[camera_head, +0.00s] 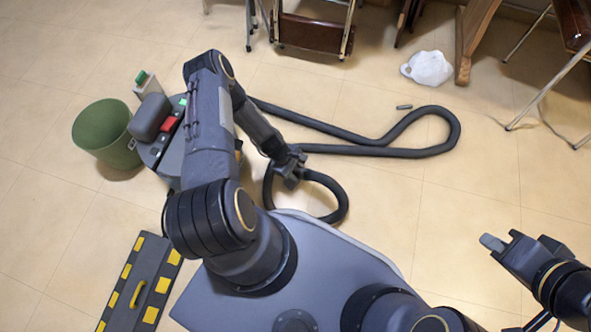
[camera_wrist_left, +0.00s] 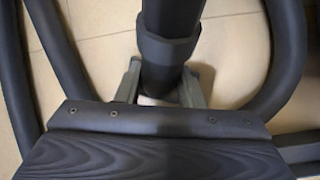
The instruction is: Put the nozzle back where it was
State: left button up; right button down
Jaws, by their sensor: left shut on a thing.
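My left gripper (camera_head: 291,172) is low over the floor beside the dark hose. In the left wrist view its two grey fingers (camera_wrist_left: 163,88) are closed around a dark tube with a thicker collar, which looks like the nozzle (camera_wrist_left: 170,48). The nozzle's far end is out of that view. The dark hose (camera_head: 385,152) lies in loops on the floor and passes by the gripper. A vacuum cleaner body (camera_head: 172,124) with a red part stands at the left, partly hidden by my arm. My right gripper (camera_head: 517,247) is at the lower right, away from the hose; its finger gap is unclear.
A green bin (camera_head: 101,133) stands left of the vacuum cleaner. A black and yellow case (camera_head: 140,285) lies at lower left. A white crumpled thing (camera_head: 428,68) and a small grey piece (camera_head: 404,107) lie on the floor. Furniture legs line the back. The right floor is clear.

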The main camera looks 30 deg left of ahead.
pick_arm(q)
jog(key=shift+r, duration=0.1)
jog(key=o, duration=1)
